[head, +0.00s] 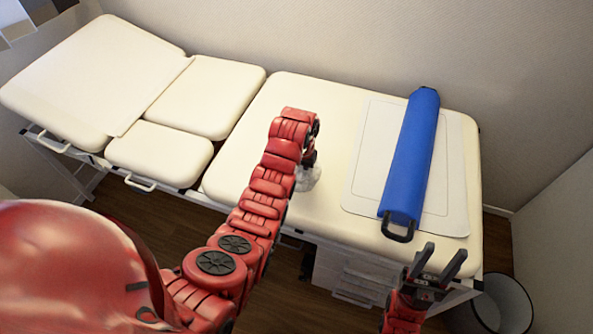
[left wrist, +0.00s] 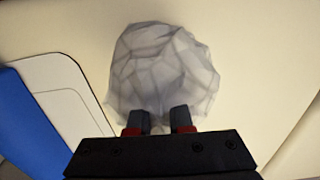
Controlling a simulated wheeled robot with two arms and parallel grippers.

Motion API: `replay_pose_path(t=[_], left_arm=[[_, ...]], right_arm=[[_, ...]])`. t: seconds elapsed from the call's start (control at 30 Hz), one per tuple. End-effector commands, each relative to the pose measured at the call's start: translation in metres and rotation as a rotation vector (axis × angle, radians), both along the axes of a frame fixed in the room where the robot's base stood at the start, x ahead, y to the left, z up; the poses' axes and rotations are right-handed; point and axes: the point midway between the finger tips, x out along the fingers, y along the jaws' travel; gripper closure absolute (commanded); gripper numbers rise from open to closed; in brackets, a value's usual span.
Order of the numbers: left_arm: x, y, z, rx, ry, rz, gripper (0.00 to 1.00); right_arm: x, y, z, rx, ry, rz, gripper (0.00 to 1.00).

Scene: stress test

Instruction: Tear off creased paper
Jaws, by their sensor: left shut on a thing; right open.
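A crumpled, translucent whitish-grey piece of paper (head: 307,178) shows just below my left gripper (head: 308,157) in the head view. In the left wrist view the creased paper (left wrist: 162,68) is a rounded ball at the tips of my left gripper (left wrist: 160,121), which is shut on it. It is over the cream padded table (head: 330,220); I cannot tell whether it touches the pad. My left arm hides part of it in the head view. My right gripper (head: 438,262) is open and empty near the table's front right edge.
A blue bolster (head: 412,160) with a black handle lies across a white mat (head: 452,200) on the right of the table. Raised cream cushions (head: 200,95) stand at left. A round bin (head: 503,303) is on the floor at lower right. Walls close the back and right.

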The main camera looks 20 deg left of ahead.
Motion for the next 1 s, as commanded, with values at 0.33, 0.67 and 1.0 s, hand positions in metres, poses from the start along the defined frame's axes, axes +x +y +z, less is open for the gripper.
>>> replay_pose_path(t=[0.33, 0.67, 1.0], left_arm=[[-0.061, -0.055, 0.015, 0.001, 0.004, -0.003, 1.00], [-0.086, -0.080, 0.019, 0.000, 0.001, 0.001, 1.00], [-0.087, -0.081, 0.048, 0.000, 0.001, 0.002, 1.00]], right_arm=[[0.000, 0.000, 0.044, 0.000, 0.000, 0.000, 0.50], [0.000, 0.000, 0.065, 0.000, 0.000, 0.000, 0.50], [0.000, 0.000, 0.095, 0.000, 0.000, 0.000, 0.50]])
